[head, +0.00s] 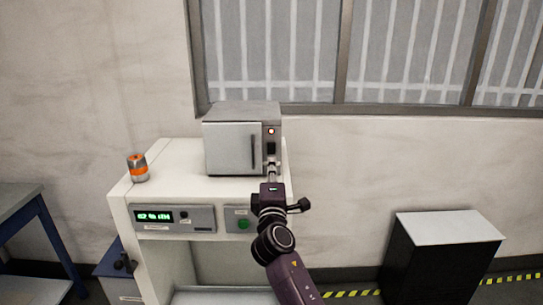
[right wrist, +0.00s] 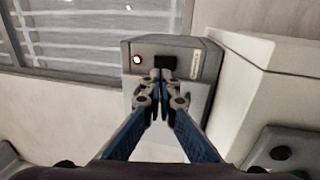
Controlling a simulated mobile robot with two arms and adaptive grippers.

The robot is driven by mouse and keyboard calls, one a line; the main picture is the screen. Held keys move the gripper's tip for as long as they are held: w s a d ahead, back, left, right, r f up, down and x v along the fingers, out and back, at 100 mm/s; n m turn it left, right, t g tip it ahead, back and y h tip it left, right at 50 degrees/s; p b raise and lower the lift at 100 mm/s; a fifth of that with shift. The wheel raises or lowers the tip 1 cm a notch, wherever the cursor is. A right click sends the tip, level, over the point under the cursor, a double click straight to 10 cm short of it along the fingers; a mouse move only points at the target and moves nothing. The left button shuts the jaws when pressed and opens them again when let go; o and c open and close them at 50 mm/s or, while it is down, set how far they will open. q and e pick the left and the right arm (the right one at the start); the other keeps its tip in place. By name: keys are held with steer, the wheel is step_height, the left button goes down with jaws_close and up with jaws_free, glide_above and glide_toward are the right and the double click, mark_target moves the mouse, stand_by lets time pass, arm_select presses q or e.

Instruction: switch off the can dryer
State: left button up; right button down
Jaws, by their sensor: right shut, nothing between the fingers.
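The can dryer (head: 232,145) is a grey box with a door and a dark vertical handle, standing on a white bench. Its right-hand panel has a lit lamp (head: 271,131) and a black switch (head: 271,148) below it. In the right wrist view the lamp (right wrist: 137,60) glows beside the black switch (right wrist: 165,61). My right gripper (head: 272,165) is shut and empty in front of the panel, just below the switch. In the right wrist view its fingertips (right wrist: 161,75) overlap the switch's lower edge; I cannot tell whether they touch. My left gripper is not in view.
An orange and grey can (head: 137,168) stands on the bench (head: 180,160) at the left. Below are a green display panel (head: 155,216) and a green button (head: 243,224). A dark cabinet (head: 440,250) stands at the right, a blue-legged table (head: 25,205) at the left.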

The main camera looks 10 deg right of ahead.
mark_target(272, 147)
steer(key=b+x, duration=0.1)
steer(key=x, duration=0.4)
steer(key=shift+w+b, duration=0.1)
steer(key=shift+b, duration=0.25)
steer(key=shift+w+d+r, duration=0.15)
steer(key=shift+w, duration=0.35)
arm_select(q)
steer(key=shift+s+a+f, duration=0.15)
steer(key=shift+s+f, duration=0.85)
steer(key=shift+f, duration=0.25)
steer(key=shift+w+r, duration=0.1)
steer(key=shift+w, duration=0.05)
arm_select(e)
steer(key=shift+r, duration=0.1)
steer(key=p, duration=0.1)
steer(key=r+p, duration=0.1)
steer(key=p, duration=0.1)
steer(key=shift+w+g, duration=0.25)
steer(key=shift+g, duration=0.05)
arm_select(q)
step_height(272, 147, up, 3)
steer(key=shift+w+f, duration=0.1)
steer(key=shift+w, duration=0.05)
arm_select(e)
steer(key=shift+s+f, duration=0.1)
steer(key=shift+f, duration=0.3)
steer(key=shift+d, duration=0.1)
